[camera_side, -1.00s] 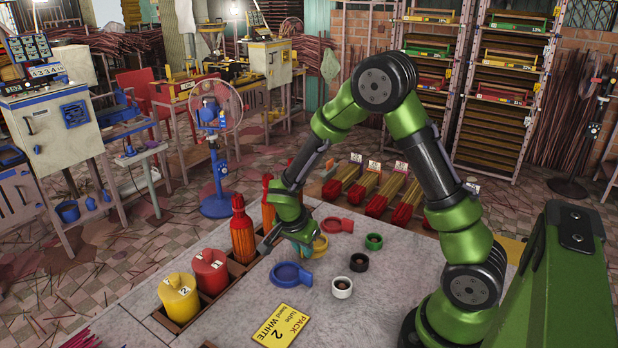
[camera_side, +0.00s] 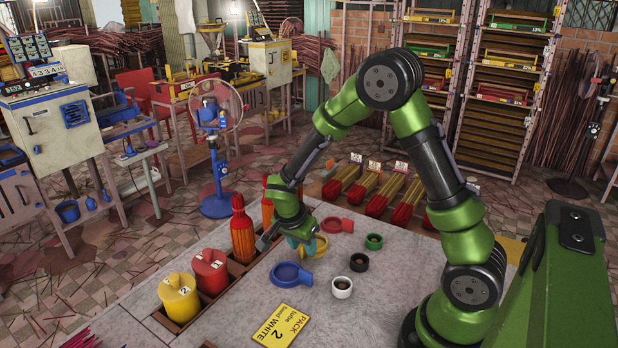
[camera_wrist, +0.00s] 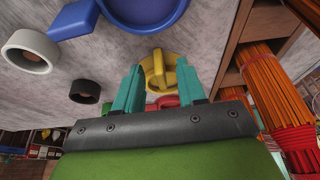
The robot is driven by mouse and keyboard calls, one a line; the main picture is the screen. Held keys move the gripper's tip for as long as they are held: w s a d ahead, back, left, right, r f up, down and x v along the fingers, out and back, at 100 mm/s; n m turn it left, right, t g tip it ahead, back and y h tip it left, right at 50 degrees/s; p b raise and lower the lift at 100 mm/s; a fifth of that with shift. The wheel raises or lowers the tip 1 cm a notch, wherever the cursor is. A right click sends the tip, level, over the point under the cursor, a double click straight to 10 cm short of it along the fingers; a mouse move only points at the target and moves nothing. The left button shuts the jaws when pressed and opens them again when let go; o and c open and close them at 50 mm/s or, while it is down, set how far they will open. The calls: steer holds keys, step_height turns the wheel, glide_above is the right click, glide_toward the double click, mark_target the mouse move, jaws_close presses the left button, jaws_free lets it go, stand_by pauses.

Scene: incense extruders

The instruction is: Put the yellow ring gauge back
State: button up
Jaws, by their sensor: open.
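The yellow ring gauge (camera_side: 321,250) lies on the grey table, partly hidden by my gripper in the side view. In the wrist view, the yellow ring gauge (camera_wrist: 171,76) shows between and beyond my two teal fingers. My gripper (camera_wrist: 160,70) is open, with nothing held. In the side view, my gripper (camera_side: 306,246) is low, right at the yellow ring gauge; I cannot tell whether a finger touches it. The blue ring gauge (camera_side: 291,274) lies nearer the front, and the red ring gauge (camera_side: 338,225) lies behind to the right.
White (camera_side: 342,288), black (camera_side: 359,262) and green (camera_side: 374,241) small rings stand to the right. A yellow card (camera_side: 281,326) lies in front. A wooden trough on the left holds yellow (camera_side: 178,298) and red (camera_side: 210,272) canisters and orange stick bundles (camera_side: 242,232).

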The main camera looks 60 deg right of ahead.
steer(key=v, duration=1)
steer(key=s+a+r+n+t+y, duration=0.6)
steer(key=s+a+r+n+t, duration=0.1)
steer(key=s+r+n, duration=0.6)
steer(key=shift+a+n, duration=0.45)
steer(key=shift+n, duration=0.05)
steer(key=shift+r, duration=0.1)
steer(key=shift+o, duration=1.1)
steer(key=o, duration=0.9)
steer(key=w+a+f+n+g, duration=0.2)
steer(key=w+a+f+g, duration=0.1)
steer(key=a, duration=0.1)
steer(key=shift+w+a+f, duration=0.2)
steer(key=shift+a+f, duration=0.15)
steer(key=w+a+f+n+g+h, duration=0.1)
steer(key=w+a+f+g, duration=0.1)
steer(key=f, duration=0.4)
steer(key=w+a+f+n+g+h, duration=0.1)
steer(key=w+a+f+g, duration=0.1)
steer(key=f, duration=0.5)
steer(key=shift+a, duration=0.45)
